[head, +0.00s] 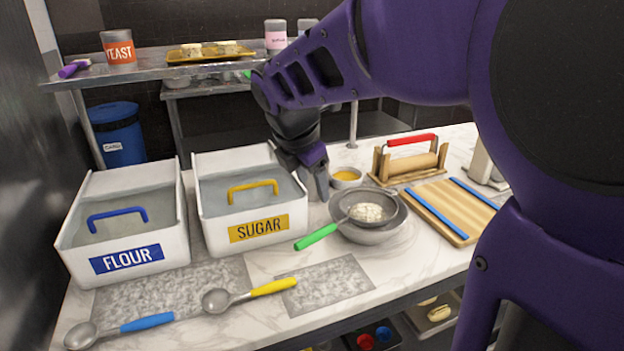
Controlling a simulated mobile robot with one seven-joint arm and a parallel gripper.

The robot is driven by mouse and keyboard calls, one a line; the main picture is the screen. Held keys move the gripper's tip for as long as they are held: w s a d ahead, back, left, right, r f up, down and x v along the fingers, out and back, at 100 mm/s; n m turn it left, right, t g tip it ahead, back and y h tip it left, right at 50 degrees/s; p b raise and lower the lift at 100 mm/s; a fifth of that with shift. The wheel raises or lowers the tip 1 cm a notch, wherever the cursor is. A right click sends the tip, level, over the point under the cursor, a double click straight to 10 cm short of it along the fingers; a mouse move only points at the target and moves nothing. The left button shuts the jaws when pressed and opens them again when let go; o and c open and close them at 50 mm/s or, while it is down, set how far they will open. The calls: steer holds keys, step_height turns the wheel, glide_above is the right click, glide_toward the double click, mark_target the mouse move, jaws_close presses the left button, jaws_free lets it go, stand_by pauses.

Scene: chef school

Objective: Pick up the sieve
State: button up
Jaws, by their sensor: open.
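The sieve (316,237) has a green handle that points to the lower left. Its round head rests on a grey metal bowl (375,236), with a pale, lumpy content in it. My gripper (316,187) is open and empty, pointing down between the sugar bin and the bowl. It is to the upper left of the sieve head and beyond the green handle, apart from both. My purple arm reaches in from the right and covers part of the back of the scene.
A white flour bin (181,222) and sugar bin (213,228) stand at left. Blue (146,323) and yellow (273,287) handled scoops lie in front. A small yellow-filled bowl (346,184), a red-handled rolling-pin stand (411,162) and a wooden board (445,205) sit right.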

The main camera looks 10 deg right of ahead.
steer(key=b, duration=0.3)
glide_toward(324, 229)
steer(key=x, duration=0.6)
steer(key=shift+w+a, duration=0.1)
steer(key=shift+w, duration=0.25)
steer(key=x, duration=0.1)
steer(key=b+x, duration=0.1)
steer(key=x, duration=0.3)
steer(key=shift+s+f+b, duration=0.2)
steer(key=shift+s+b, duration=0.05)
steer(key=shift+b, duration=0.15)
jaws_close()
